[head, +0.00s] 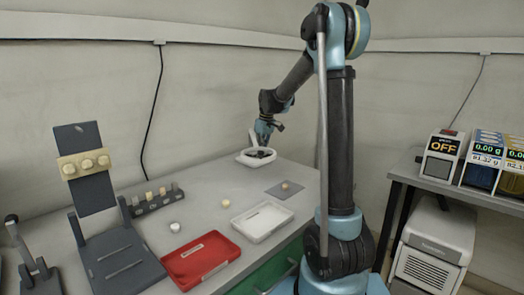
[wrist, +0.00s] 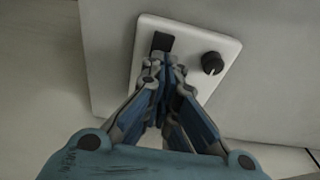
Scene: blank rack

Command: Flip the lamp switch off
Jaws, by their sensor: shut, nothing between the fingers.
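In the wrist view a white plate with rounded corners (wrist: 222,45) carries a black rectangular switch (wrist: 162,43) and a round black knob (wrist: 212,63). My gripper (wrist: 165,64) is shut and empty. Its fingertips are at the near edge of the black switch and overlap it slightly in the picture; I cannot tell whether they touch. In the head view my gripper (head: 262,142) points down over a white object (head: 244,160) with a dark middle, at the back of the table. The switch's position cannot be read from these frames.
The grey table (head: 205,215) holds a red tray (head: 200,261), a white tray (head: 262,221), a small rack (head: 152,203) and a dark stand (head: 120,255). At right, a box with an "OFF" display (head: 443,146) stands on a shelf. Free tabletop lies around the white object.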

